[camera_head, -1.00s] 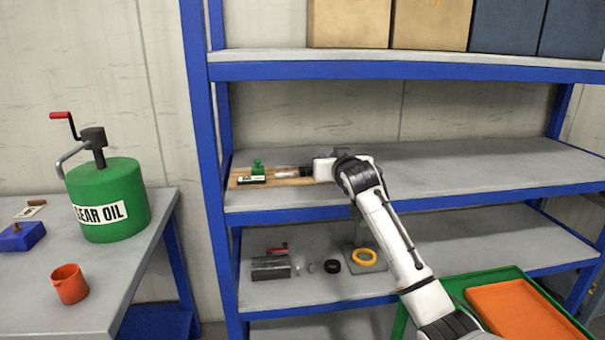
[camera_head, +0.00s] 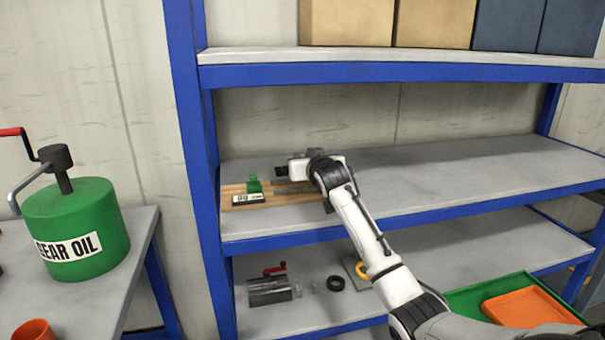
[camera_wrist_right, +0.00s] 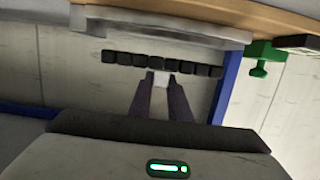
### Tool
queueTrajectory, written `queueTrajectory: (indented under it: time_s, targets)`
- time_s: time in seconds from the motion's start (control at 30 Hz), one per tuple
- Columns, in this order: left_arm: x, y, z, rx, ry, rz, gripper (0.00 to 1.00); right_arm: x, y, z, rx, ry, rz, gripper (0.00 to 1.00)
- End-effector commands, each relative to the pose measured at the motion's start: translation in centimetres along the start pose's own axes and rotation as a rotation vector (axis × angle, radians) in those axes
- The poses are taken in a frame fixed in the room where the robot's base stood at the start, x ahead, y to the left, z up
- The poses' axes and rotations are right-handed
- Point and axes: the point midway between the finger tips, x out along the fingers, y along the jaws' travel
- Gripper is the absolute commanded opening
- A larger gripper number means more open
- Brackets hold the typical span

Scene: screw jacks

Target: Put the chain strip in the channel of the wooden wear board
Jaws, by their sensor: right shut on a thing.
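The wooden wear board (camera_head: 285,195) lies on the middle shelf at its left end. Its wood also shows along the top of the wrist view (camera_wrist_right: 225,14). My right gripper (camera_head: 283,172) is over the board in the head view. In the wrist view its fingers (camera_wrist_right: 160,80) are shut on the chain strip (camera_wrist_right: 125,59), a row of several black links. They hold it near its middle, with links sticking out on both sides. The strip appears apart from the board. The channel is not clear in either view. My left gripper is not in view.
A green clamp-like piece (camera_head: 254,186) and a small label stand at the board's left. The upper shelf (camera_head: 400,60) is above. The middle shelf is clear to the right. Below lie a grey cylinder (camera_head: 268,291) and a black ring (camera_head: 336,283). A gear oil drum (camera_head: 78,225) stands left.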

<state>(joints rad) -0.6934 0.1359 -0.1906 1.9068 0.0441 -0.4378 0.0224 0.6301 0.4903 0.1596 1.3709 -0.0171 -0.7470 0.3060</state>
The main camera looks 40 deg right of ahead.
Motion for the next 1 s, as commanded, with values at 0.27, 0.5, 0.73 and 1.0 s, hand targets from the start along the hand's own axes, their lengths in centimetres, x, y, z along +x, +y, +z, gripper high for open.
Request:
queueTrajectory:
  time_s: [0.27,0.5,0.73,1.0]
  targets:
    - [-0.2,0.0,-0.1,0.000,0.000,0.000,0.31,0.6,0.0,2.8,0.000,0.002,0.000,0.00]
    - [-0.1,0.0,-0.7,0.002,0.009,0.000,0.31,0.8,0.0,3.8,0.001,0.006,0.000,0.00]
    - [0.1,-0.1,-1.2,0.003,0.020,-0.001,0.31,0.8,0.0,4.2,0.000,0.001,0.000,0.25]
    - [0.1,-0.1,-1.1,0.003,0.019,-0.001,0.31,0.8,0.0,4.2,0.000,0.001,0.000,0.36]
